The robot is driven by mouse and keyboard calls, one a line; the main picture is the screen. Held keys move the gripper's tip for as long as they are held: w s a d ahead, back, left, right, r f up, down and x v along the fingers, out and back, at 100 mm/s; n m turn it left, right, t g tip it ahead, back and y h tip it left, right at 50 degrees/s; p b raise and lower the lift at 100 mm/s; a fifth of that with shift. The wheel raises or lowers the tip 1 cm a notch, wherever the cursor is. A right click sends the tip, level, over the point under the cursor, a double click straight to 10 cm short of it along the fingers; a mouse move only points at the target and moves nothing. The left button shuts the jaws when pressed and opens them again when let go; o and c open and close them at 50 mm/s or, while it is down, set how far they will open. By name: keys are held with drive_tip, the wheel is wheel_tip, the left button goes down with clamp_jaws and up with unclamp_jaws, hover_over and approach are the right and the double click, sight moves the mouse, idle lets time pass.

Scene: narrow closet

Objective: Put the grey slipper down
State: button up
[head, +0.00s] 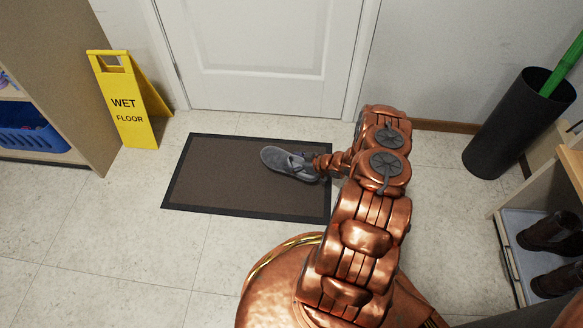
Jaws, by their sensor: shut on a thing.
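The grey slipper (282,160) shows over the brown doormat (215,185) with the dark border, its toe pointing left. My gripper (306,165) comes in from the right and is shut on the slipper near its heel end. The fingers are small and partly hidden against the slipper. I cannot tell whether the slipper touches the mat or is held a little above it.
A white door (265,50) stands behind the mat. A yellow wet-floor sign (127,105) stands at left, near a shelf with a blue basket (30,140). A dark bin (510,125) and a rack with brown shoes (550,232) are at right. The left floor is clear.

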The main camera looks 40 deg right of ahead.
drive_tip(key=shift+w, duration=0.45)
wheel_tip(320, 180, down, 4)
drive_tip(key=shift+w+r+b, duration=0.15)
drive_tip(key=shift+b, duration=0.9)
drive_tip(key=shift+r, duration=0.1)
drive_tip(key=o, duration=1.2)
